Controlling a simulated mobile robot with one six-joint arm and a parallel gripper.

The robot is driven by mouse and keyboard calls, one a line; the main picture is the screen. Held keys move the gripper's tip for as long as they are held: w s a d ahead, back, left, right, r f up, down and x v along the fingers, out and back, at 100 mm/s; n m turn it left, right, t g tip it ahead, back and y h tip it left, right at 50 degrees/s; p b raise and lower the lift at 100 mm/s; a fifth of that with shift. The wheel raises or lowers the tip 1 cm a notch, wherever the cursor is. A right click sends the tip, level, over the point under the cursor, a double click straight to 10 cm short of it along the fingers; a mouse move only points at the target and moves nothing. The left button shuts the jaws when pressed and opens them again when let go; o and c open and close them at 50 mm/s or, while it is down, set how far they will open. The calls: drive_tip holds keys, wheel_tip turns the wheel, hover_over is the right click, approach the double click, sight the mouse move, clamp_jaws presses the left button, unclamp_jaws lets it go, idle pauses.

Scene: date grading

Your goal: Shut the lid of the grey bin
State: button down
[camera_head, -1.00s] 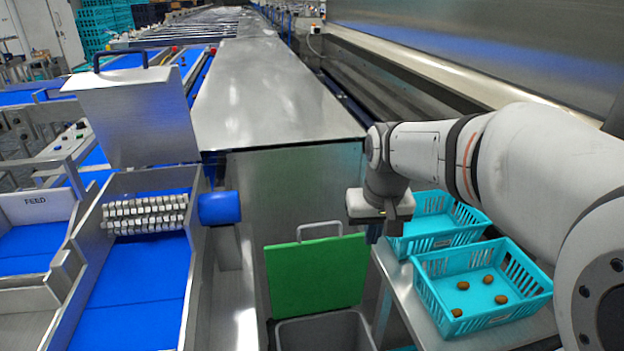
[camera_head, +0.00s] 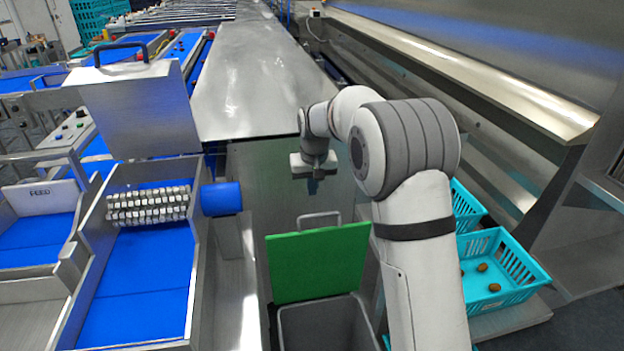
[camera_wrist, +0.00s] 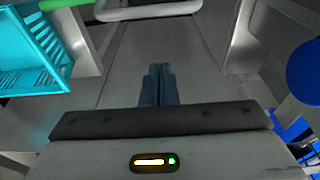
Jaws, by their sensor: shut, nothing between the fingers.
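The grey bin (camera_head: 325,325) stands low in the head view, its mouth open. Its green lid (camera_head: 318,263) stands raised at the bin's far side, with a light grey handle (camera_head: 320,220) on its top edge. My gripper (camera_head: 313,186) is shut and empty, pointing down above and beyond the lid's handle, apart from it. In the wrist view my gripper's fingers (camera_wrist: 157,85) are together, and the handle (camera_wrist: 145,10) and a strip of the green lid (camera_wrist: 62,3) show at the top edge.
Turquoise crates (camera_head: 505,268) with brown dates stand right of the bin, partly behind my arm; one shows in the wrist view (camera_wrist: 30,45). A blue roller (camera_head: 221,198) and the blue-floored chute (camera_head: 135,290) are to the left. A steel cabinet stands behind the lid.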

drive_tip(key=s+f, duration=0.1)
drive_tip(key=s+f+p, duration=0.1)
drive_tip(key=s+f, duration=0.1)
drive_tip(key=f, duration=0.1)
drive_tip(key=shift+d+f, duration=0.1)
drive_tip(key=shift+d, duration=0.2)
drive_tip(key=shift+s, duration=0.1)
